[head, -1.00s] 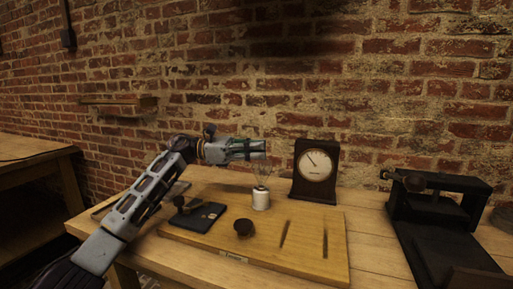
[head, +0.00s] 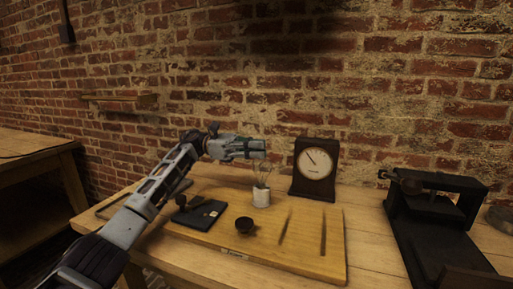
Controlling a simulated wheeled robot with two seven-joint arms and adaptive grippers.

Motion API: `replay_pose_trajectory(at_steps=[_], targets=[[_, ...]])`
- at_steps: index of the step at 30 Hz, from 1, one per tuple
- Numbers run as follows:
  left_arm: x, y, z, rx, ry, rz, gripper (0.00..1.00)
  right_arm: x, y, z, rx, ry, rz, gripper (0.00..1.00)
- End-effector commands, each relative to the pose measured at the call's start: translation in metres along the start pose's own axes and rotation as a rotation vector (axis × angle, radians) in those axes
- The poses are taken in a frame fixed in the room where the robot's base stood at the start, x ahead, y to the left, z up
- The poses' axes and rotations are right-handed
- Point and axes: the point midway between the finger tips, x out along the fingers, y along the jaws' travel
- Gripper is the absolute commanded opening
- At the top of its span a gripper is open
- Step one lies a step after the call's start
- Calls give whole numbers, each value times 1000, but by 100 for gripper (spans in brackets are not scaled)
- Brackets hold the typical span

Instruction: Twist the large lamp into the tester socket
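A clear glass lamp (head: 261,180), hard to make out, shows with thin wires just above the white tester socket (head: 261,198). The socket stands on a light wooden board (head: 215,240). My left gripper (head: 257,149) comes in from the left, roughly level, with its fingertips over the lamp and socket in the picture. I cannot tell whether the fingers touch the lamp or how far apart they are. Whether the lamp's base is seated in the socket is too small to see. My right gripper is not in view.
A dial meter (head: 314,168) stands behind the board. The board carries a dark round knob (head: 244,224) and two dark strips. A dark blue-black plate (head: 200,214) lies at its left. A black clamp device (head: 440,215) stands at right. A brick wall closes the back.

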Motion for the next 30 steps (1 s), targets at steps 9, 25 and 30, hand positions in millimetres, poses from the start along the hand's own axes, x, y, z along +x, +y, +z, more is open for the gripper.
replay_pose_trajectory(at_steps=[9,25,30], targets=[[-1,1,-19,-24,21,1,25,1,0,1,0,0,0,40],[-4,1,-19,-23,21,2,30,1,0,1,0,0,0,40],[-15,0,-18,-22,20,3,30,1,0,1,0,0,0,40]])
